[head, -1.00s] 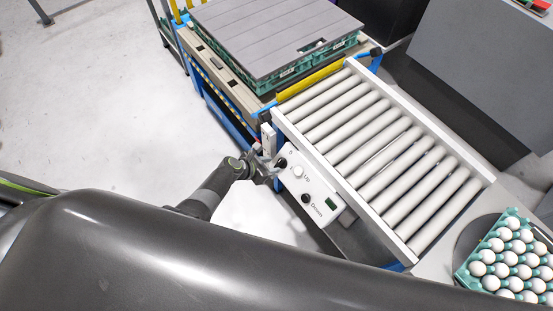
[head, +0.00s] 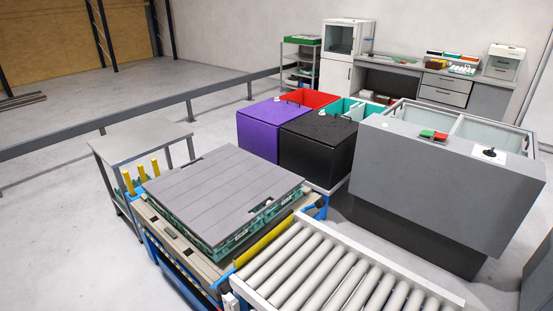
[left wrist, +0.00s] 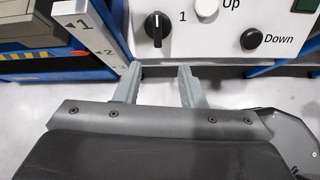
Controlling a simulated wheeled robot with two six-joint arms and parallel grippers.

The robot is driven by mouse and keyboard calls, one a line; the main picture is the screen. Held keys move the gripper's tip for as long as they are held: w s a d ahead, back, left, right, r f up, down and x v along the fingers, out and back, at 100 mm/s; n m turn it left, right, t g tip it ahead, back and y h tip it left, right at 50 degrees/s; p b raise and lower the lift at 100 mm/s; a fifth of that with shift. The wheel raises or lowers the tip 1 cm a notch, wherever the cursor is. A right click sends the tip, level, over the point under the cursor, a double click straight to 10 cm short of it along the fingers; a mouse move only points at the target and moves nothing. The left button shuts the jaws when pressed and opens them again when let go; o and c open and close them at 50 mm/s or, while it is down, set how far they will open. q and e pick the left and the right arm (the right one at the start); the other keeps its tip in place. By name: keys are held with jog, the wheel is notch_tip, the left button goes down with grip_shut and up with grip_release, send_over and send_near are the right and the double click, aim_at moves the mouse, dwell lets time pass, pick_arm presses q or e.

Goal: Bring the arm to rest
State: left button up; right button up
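My left gripper (left wrist: 157,84) shows in the left wrist view with its two grey fingers apart and nothing between them. It is just in front of a white control panel (left wrist: 222,45) with a black rotary knob (left wrist: 157,28), a white Up button (left wrist: 206,8) and a black Down button (left wrist: 252,39). The fingertips point toward the panel's lower edge, below the knob; I cannot tell whether they touch it. In the head view neither arm nor gripper shows now. My right gripper is in no view.
The roller conveyor (head: 335,275) fills the lower middle of the head view. Beside it a grey slatted board (head: 222,192) lies on green trays on a lift table. Purple (head: 270,135) and black (head: 316,145) bins and a grey cabinet (head: 440,190) stand behind. Open floor lies left.

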pick_arm(q)
jog(key=s+a+f+m+g+y+b, duration=0.2)
jog(key=s+a+f+m, duration=0.2)
jog(key=s, duration=0.9)
jog(key=s+a+f+m+g+y+b, duration=0.2)
jog(key=s+a+f+m, duration=0.2)
jog(key=s+f+m, duration=0.6)
jog(key=s+a+f+m+g+y+b, duration=0.1)
jog(key=s+a+f+m+g+y, duration=0.1)
jog(key=s+a+f+m, duration=0.2)
jog(key=s+f+m, duration=0.3)
jog(key=s+m, duration=0.5)
jog(key=s, duration=0.5)
jog(key=shift+a+m+y+b, duration=0.3)
jog(key=shift+a+b, duration=0.05)
jog(key=shift+b, duration=0.05)
jog(key=shift+s+f, duration=0.1)
